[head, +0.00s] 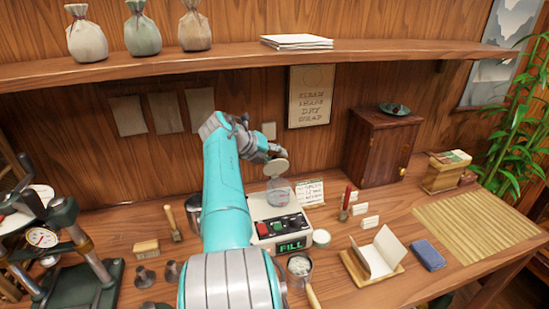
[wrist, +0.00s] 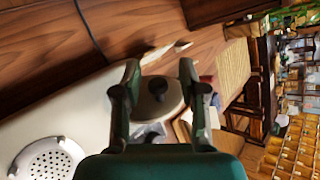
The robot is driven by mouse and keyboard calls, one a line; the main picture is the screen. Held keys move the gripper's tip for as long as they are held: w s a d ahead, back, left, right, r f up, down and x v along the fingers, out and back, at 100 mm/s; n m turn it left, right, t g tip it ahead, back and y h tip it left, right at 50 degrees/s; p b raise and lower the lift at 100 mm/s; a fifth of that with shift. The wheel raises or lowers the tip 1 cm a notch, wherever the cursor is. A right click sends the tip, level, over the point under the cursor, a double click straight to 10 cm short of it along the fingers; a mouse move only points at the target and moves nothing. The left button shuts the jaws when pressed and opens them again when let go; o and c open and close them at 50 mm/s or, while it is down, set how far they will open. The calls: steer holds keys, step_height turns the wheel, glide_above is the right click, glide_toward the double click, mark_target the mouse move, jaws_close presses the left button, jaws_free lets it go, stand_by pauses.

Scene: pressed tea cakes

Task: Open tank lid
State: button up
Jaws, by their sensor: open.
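The round beige tank lid (head: 277,168) is raised and tilted up above the tank's rim. In the wrist view the lid (wrist: 172,103) shows its face and a dark knob between my fingers. My gripper (head: 270,152) is just behind and above the lid, and its open fingers also show in the wrist view (wrist: 160,84). I cannot tell whether a finger touches the lid.
A dark cabinet (head: 380,150) stands farther right. A press (head: 75,250) stands left. A shelf (head: 230,58) hangs above.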

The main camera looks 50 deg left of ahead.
mark_target(274, 156)
step_height(274, 156, up, 10)
steer(key=shift+f, duration=0.25)
